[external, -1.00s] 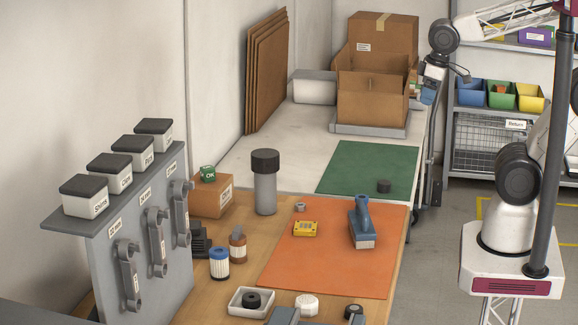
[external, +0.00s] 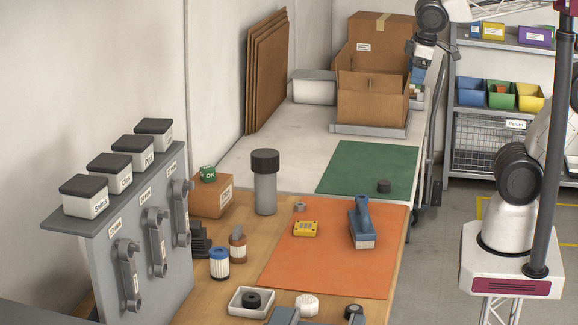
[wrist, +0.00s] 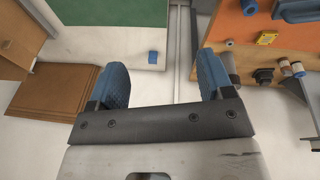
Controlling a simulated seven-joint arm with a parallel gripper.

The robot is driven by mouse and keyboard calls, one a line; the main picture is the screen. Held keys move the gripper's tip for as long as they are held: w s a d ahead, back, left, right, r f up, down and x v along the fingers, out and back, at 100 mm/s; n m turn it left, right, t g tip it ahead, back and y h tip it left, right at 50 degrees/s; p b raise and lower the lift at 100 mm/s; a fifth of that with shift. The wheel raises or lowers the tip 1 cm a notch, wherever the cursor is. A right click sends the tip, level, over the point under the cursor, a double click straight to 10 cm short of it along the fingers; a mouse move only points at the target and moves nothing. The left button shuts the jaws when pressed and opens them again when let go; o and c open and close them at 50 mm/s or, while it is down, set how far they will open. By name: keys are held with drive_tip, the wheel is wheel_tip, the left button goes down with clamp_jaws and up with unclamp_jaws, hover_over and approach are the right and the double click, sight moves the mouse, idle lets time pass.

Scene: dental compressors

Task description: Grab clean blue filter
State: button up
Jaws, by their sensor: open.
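A white cylinder with a blue top (external: 219,262), which looks like a blue filter, stands on the wooden table left of the orange mat. It also shows at the right in the wrist view (wrist: 297,69). A small plain blue block-like thing (wrist: 153,57) lies on the pale bench by the green mat's edge in the wrist view; I cannot tell if it is a filter, and I do not make it out in the external view. My gripper (wrist: 162,80) is open and empty, its blue fingers wide apart, high above the bench beside the cardboard boxes.
An orange mat (external: 325,265) holds a yellow block (external: 306,229) and a blue brush (external: 363,225). A tall grey canister (external: 265,190) stands behind it. Open cardboard boxes (external: 372,100) stand at the back. The green mat (external: 360,165) is mostly clear.

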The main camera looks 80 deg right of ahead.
drive_tip(key=w+a+r+n+t+h, duration=0.1)
drive_tip(key=w+a+r+n, duration=0.1)
drive_tip(key=w+a+n, duration=0.35)
drive_tip(key=w+a+r+n+h, duration=0.1)
drive_tip(key=w+a+n+h, duration=0.15)
drive_tip(key=w, duration=0.65)
drive_tip(key=n+t+y, duration=0.2)
drive_tip(key=n+t, duration=0.8)
drive_tip(key=n, duration=1.4)
hover_over(228, 264)
drive_tip(key=s+a, duration=0.1)
drive_tip(key=s, duration=0.4)
wheel_tip(228, 264, down, 4)
wheel_tip(228, 264, down, 27)
drive_tip(key=shift+f, duration=0.1)
drive_tip(key=shift+x, duration=1.25)
